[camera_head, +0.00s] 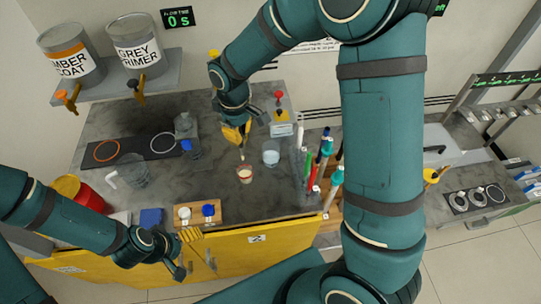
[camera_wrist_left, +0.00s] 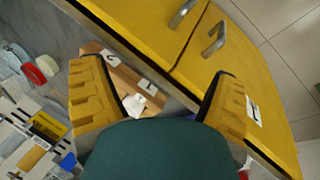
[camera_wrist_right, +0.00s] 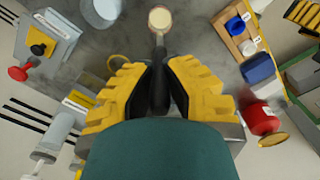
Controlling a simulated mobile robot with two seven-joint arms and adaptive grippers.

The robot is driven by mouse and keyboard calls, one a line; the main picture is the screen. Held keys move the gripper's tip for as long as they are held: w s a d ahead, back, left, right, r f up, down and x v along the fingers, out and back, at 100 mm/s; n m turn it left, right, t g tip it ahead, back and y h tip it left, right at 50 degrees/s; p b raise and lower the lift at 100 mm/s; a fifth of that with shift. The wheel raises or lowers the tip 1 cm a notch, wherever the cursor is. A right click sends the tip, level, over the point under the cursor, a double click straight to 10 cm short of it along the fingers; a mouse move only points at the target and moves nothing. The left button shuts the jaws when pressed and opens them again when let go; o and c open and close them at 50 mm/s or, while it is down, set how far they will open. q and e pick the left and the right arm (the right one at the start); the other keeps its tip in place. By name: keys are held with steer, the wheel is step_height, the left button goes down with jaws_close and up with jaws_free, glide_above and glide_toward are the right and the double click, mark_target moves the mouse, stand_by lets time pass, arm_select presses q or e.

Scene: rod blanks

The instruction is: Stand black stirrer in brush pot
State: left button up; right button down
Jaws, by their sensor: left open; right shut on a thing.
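My right gripper (camera_head: 237,133) is shut on the black stirrer (camera_wrist_right: 158,88), which is between its yellow fingers in the right wrist view. The stirrer's pale shaft points down towards a small cup with cream contents (camera_head: 245,174), also in the right wrist view (camera_wrist_right: 160,19). Whether the tip is inside the cup or above it, I cannot tell. A clear pot (camera_head: 270,153) stands right of that cup; I cannot tell whether it is the brush pot. My left gripper (camera_head: 184,252) is open and empty before the yellow cabinet front, also in the left wrist view (camera_wrist_left: 158,95).
A wooden block (camera_head: 208,217) with white and blue pots is at the counter's front edge. Upright tools with coloured handles (camera_head: 325,160) crowd the right end. A clear jug (camera_head: 132,171) and red can (camera_head: 88,197) stand left. The grey counter (camera_head: 190,185) is bare left of the cream cup.

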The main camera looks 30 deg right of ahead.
stand_by(0.3)
steer(key=w+d+f+b, duration=0.1)
steer(key=d, duration=0.5)
steer(key=w+d+f+b, duration=0.2)
steer(key=d, duration=0.5)
arm_select(q)
step_height(320, 180, down, 7)
steer(key=b, duration=0.4)
arm_select(e)
steer(key=f, duration=0.5)
steer(key=shift+s+a+f, duration=0.15)
steer(key=shift+s+a, duration=0.05)
steer(key=shift+a, duration=0.05)
arm_select(q)
steer(key=shift+w, duration=0.1)
arm_select(e)
steer(key=c, duration=1)
jaws_free()
steer(key=shift+c, duration=0.2)
step_height(320, 180, up, 12)
